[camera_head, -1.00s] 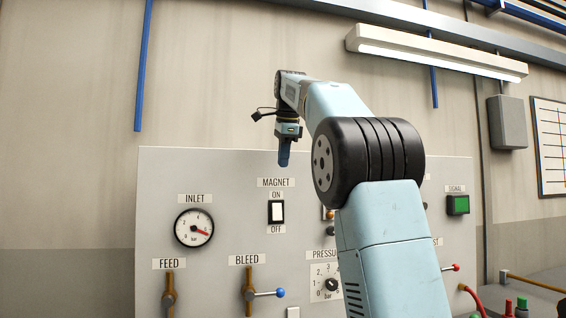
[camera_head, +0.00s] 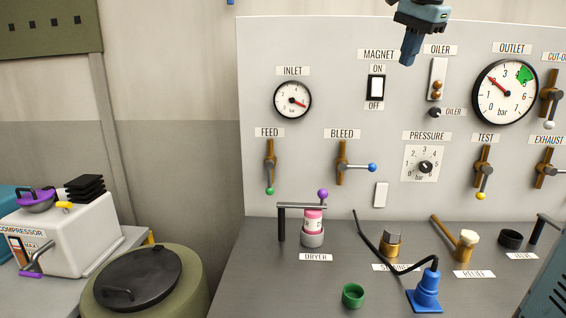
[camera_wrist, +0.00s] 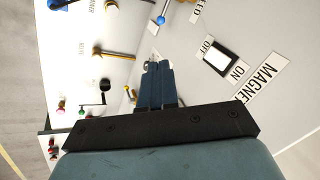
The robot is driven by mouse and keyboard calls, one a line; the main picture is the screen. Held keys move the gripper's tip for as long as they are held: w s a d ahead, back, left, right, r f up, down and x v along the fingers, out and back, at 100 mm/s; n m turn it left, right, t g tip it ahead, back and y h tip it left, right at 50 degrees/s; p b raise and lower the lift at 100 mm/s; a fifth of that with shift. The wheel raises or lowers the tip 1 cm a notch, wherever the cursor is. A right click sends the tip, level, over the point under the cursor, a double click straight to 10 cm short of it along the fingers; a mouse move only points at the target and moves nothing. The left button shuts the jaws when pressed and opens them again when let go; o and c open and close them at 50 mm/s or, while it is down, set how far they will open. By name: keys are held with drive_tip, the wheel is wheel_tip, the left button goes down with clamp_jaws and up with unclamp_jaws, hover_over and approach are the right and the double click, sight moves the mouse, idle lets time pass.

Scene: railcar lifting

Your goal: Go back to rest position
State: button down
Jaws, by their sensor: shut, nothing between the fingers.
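My gripper (camera_head: 411,48) hangs at the top of the head view, fingers pointing down, in front of the grey panel (camera_head: 335,105). Its blue fingers are closed together with nothing between them. It is just right of the MAGNET switch (camera_head: 376,88), a white rocker in a black frame between the ON and OFF labels. In the wrist view my gripper (camera_wrist: 157,72) shows its fingers side by side, with the MAGNET switch (camera_wrist: 220,58) to their right. Most of my arm is out of the head view.
The panel carries an INLET gauge (camera_head: 292,100), an OUTLET gauge (camera_head: 505,92), a PRESSURE knob (camera_head: 424,167) and several valve levers. On the bench below stand a DRYER (camera_head: 313,228), a green cup (camera_head: 353,295) and a blue cone-shaped part (camera_head: 425,290). A compressor (camera_head: 75,235) is at the left.

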drive_tip(key=s+a+f+n, duration=0.2)
drive_tip(key=s+f+n, duration=0.4)
drive_tip(key=s+f, duration=0.5)
drive_tip(key=s+a+f+n, duration=0.2)
drive_tip(key=s+f+n, duration=0.4)
drive_tip(key=s+f, duration=0.6)
wheel_tip(320, 180, down, 5)
drive_tip(key=shift+s+a+r+t, duration=0.15)
drive_tip(key=shift+s+r+t, duration=0.1)
drive_tip(key=shift+t, duration=0.15)
